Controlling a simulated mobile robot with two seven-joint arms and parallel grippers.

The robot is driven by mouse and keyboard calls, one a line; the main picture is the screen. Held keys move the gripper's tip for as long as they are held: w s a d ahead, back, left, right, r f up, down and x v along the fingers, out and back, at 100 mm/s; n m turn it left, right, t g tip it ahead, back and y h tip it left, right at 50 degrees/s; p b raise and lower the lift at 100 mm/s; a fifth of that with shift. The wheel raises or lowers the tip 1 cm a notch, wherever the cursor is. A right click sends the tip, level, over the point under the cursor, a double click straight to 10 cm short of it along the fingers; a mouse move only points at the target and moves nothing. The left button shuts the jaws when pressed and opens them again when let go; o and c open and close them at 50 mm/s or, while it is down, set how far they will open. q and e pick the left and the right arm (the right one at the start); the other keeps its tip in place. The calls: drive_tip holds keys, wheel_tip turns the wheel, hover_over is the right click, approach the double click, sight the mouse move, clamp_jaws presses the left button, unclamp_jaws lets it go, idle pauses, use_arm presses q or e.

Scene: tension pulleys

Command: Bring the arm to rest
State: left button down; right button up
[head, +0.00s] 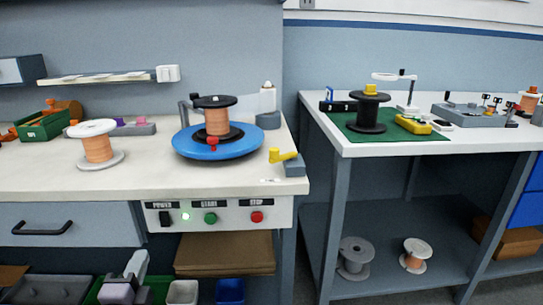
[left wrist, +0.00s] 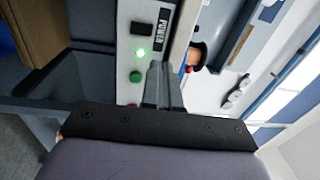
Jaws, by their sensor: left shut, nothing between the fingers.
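My left gripper (head: 137,262) shows low at the left of the head view, in front of the bench below its top. In the left wrist view its fingers (left wrist: 163,75) are together with nothing between them, and the control panel is behind them. It touches nothing that I can make out. My right gripper is not in view.
The bench (head: 40,180) carries a blue turntable (head: 190,148) with a black-flanged copper spool, and a white spool (head: 95,155). The control panel (head: 275,205) has a lit green lamp. Bins (head: 183,292) and cardboard (head: 225,265) sit beneath. A second table (head: 370,148) stands right.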

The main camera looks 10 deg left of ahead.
use_arm(q)
drive_tip(key=s+d+f+n+g+h, duration=0.35)
drive_tip(key=s+d+f+n, duration=0.3)
drive_tip(key=f, duration=0.35)
drive_tip(key=s+d+f+n+g+h, duration=0.3)
drive_tip(key=s+d+f+n+g, duration=0.15)
drive_tip(key=s+d+f, duration=0.35)
wheel_tip(320, 180, up, 12)
drive_tip(key=s+a+n+p, duration=0.1)
drive_tip(key=s+p, duration=0.1)
drive_tip(key=p, duration=1.4)
drive_tip(key=shift+s+a+n, duration=0.2)
drive_tip(key=shift+s+n, duration=0.1)
drive_tip(key=shift+n, duration=0.1)
